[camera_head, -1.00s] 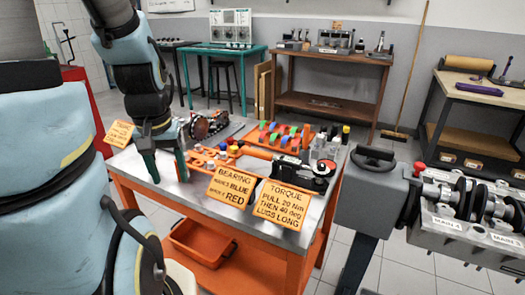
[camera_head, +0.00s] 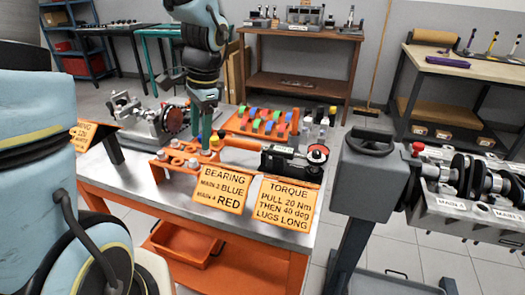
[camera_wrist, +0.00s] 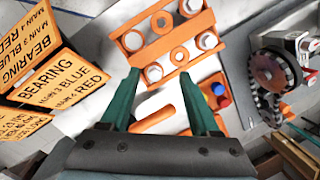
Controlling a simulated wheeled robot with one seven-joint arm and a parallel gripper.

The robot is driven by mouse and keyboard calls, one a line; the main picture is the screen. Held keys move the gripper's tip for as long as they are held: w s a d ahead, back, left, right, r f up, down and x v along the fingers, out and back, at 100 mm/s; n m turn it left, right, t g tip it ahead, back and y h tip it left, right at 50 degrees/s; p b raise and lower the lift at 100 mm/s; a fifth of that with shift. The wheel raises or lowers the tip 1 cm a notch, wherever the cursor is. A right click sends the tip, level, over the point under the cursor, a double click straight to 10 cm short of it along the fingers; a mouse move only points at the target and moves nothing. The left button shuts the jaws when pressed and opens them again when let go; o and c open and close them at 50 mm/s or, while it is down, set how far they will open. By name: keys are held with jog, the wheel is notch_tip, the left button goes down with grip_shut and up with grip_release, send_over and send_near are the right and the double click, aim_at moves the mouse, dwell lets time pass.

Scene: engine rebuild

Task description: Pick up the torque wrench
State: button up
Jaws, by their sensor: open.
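An orange bar like a handle (camera_head: 240,144), probably the torque wrench's grip, lies on the table beside a black device with a round dial (camera_head: 288,161). How the two join is unclear. In the wrist view an orange bar (camera_wrist: 155,118) shows between my fingers, below their tips, and looks like the same handle. My gripper (camera_head: 204,147) points down over the orange block with bolts (camera_head: 178,160), left of the handle. In the wrist view my gripper (camera_wrist: 160,74) is open with nothing held, and the block (camera_wrist: 168,42) lies beyond its tips.
Yellow signs, BEARING (camera_head: 222,190) and TORQUE (camera_head: 289,208), stand at the table's front edge. A rack of coloured pieces (camera_head: 265,123) is behind the handle. A chain-and-gear assembly (camera_head: 165,122) is at left. An engine block on a stand (camera_head: 465,195) is at right.

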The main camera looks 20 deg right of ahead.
aim_at(252, 150)
jog(key=d+m, duration=0.3)
jog(key=d, duration=0.2)
jog(key=s+d+m+t+y, duration=0.1)
jog(key=d+m, duration=0.3)
jog(key=d, duration=0.1)
jog(key=s+d+m+t+b, duration=0.1)
jog(key=d+m, duration=0.2)
jog(key=d, duration=0.2)
jog(key=shift+s+d+f+m, duration=0.15)
jog(key=shift+s+m, duration=0.1)
jog(key=shift+m, duration=0.05)
jog(key=shift+d+f+y, duration=0.15)
jog(key=shift+d+y, duration=0.05)
jog(key=shift+y, duration=0.1)
jog(key=x, duration=0.4)
jog(key=shift+f, duration=0.25)
jog(key=shift+w+p+x, duration=0.15)
jog(key=shift+p+x, duration=0.3)
jog(key=shift+x, duration=1)
jog(key=shift+w+p+x, duration=0.15)
jog(key=shift+p+x, duration=0.25)
jog(key=shift+x, duration=1.05)
jog(key=shift+c, duration=0.4)
grip_shut()
jog(key=shift+r, duration=0.1)
